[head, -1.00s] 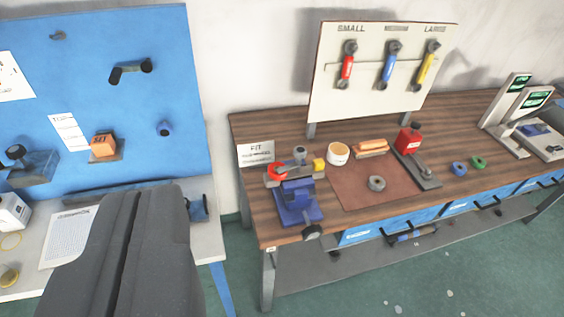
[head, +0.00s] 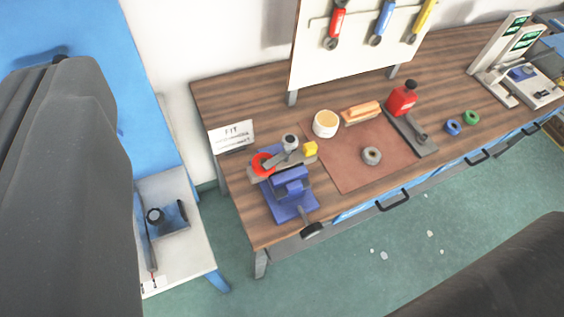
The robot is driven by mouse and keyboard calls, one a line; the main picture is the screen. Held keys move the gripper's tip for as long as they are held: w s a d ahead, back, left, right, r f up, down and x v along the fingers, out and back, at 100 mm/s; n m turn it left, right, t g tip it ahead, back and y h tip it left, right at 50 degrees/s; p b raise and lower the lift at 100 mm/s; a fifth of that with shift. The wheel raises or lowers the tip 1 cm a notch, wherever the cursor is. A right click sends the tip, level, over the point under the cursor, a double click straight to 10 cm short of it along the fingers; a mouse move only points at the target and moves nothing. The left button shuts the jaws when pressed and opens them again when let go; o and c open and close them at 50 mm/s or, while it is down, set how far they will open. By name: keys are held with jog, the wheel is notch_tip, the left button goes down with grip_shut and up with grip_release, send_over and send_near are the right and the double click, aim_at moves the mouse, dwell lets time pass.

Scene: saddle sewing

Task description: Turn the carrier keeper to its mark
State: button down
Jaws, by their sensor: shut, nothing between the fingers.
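A blue vise-like fixture (head: 289,191) stands on the front left of the wooden bench and holds a grey carrier part. On the part are a red round piece (head: 263,164), a grey lever with a round knob (head: 290,143) and a yellow block (head: 310,149). I cannot tell which of these is the keeper, and no mark is legible. My gripper's fingers do not show. Large dark grey parts of my own arm fill the left edge and the lower right corner, apart from the fixture in the picture.
On the wooden bench (head: 236,103) stand a FIT sign (head: 231,136), a cream tub (head: 325,124), an orange-topped brush (head: 361,112), a red bottle (head: 402,100) and a grey ring (head: 371,156) on a brown mat (head: 347,178). A tool board (head: 318,62) rises behind. Green floor lies open in front.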

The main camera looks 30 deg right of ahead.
jog(key=w+d+f+m+g+y+b, duration=0.1)
jog(key=w+d+f+m+g, duration=0.15)
jog(key=w+d+f, duration=0.6)
jog(key=w+d+f+m+g+y+b, duration=0.1)
jog(key=d+f+m+b, duration=0.15)
jog(key=f, duration=1.05)
jog(key=d+f+m+y+b, duration=0.1)
jog(key=d+f+m, duration=0.5)
jog(key=f, duration=0.5)
jog(key=d+f+m+y+b, duration=0.1)
jog(key=d+f+m, duration=0.3)
jog(key=d+f, duration=0.55)
send_near(276, 164)
jog(key=shift+g, duration=0.25)
jog(key=x, duration=0.2)
jog(key=f+b+x, duration=0.1)
jog(key=x, duration=0.2)
jog(key=shift+d+f, duration=0.1)
jog(key=shift+w, duration=0.75)
